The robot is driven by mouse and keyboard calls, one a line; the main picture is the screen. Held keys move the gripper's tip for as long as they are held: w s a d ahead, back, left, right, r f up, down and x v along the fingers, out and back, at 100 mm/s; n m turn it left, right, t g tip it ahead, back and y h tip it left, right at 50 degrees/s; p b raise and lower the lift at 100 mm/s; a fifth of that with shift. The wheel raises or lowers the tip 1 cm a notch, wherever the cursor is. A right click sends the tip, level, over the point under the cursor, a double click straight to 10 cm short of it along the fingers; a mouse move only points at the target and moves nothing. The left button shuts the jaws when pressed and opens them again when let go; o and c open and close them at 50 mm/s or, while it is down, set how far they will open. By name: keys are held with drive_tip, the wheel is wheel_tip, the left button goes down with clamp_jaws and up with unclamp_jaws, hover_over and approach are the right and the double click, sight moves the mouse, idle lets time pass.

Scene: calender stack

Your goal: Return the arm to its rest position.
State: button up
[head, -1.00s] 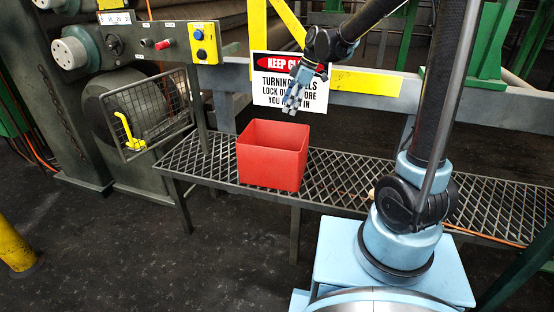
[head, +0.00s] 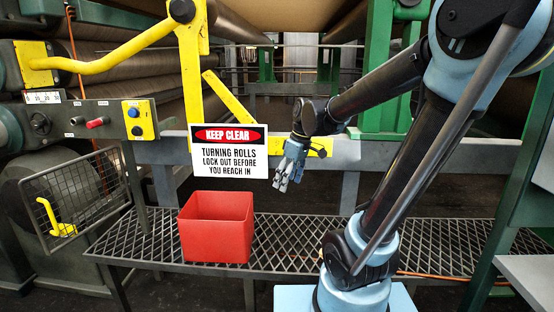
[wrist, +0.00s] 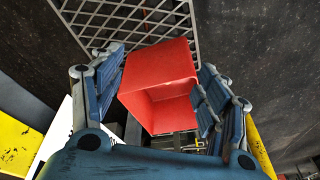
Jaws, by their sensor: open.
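My gripper (head: 288,165) hangs in the air in the head view, just right of the keep-clear sign and above and to the right of the red bin. It points down with its fingers apart. In the wrist view my gripper (wrist: 160,100) shows blue fingers spread on both sides, with nothing held between them. The red bin (head: 216,240) stands upright on the mesh walkway, apart from the gripper. The bin also shows between the fingers in the wrist view (wrist: 158,80), below them. My arm rises from its base and bends over at the upper right.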

drive_tip(key=s+d+f+m+h, duration=0.1)
drive_tip(key=s+d+f+m, duration=0.3)
drive_tip(key=s+d, duration=0.3)
drive_tip(key=s+d+f+m+t+h, duration=0.1)
drive_tip(key=s+d+f+m, duration=0.4)
drive_tip(key=s+d, duration=0.3)
drive_tip(key=shift+m+h, duration=0.3)
drive_tip(key=shift+m, duration=0.6)
drive_tip(key=shift+d, duration=0.1)
drive_tip(key=shift+w+f, duration=0.2)
drive_tip(key=shift+w, duration=0.2)
drive_tip(key=shift+d, duration=0.15)
